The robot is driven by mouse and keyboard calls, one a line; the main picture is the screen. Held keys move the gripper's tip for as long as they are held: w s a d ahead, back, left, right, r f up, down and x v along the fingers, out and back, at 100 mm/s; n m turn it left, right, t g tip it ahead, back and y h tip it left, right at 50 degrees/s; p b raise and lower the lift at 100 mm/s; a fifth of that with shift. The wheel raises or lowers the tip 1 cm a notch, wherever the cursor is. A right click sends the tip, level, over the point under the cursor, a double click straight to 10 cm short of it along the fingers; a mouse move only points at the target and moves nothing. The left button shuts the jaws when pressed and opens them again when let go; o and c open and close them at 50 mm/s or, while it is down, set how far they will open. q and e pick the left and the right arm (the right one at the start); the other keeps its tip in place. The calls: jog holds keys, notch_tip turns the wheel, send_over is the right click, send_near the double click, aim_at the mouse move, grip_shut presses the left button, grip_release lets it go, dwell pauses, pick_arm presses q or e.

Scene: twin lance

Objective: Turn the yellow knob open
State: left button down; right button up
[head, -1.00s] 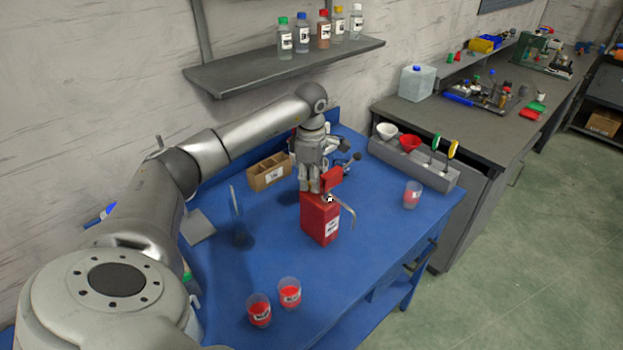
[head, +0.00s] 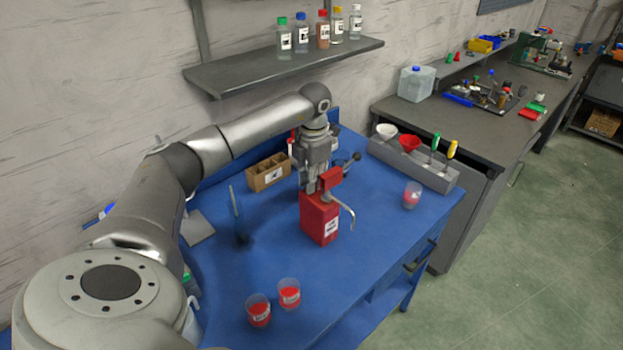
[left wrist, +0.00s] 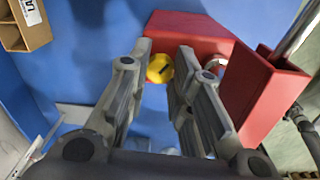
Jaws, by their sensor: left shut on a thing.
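The yellow knob (left wrist: 159,69) is a round disc with a dark slot mark on the red can body in the left wrist view. My left gripper (left wrist: 164,52) points at it from above, its two fingertips on either side of the knob and shut on it. In the head view, my left gripper (head: 311,188) reaches down to the top of the red can (head: 319,222), which hides the knob there. A bent metal spout (head: 347,211) sticks out from the right of the can. My right gripper is in neither view.
A cardboard divider box (head: 268,174) stands behind left of the can. Two red-filled cups (head: 259,312) (head: 289,295) stand at the front, another cup (head: 412,195) at the right. A grey rack (head: 430,174) holds funnels and tools.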

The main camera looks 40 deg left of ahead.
pick_arm(q)
jog(key=n, duration=0.7)
dwell(0.6)
jog(key=c, duration=1.3)
grip_release()
jog(key=shift+o, duration=0.2)
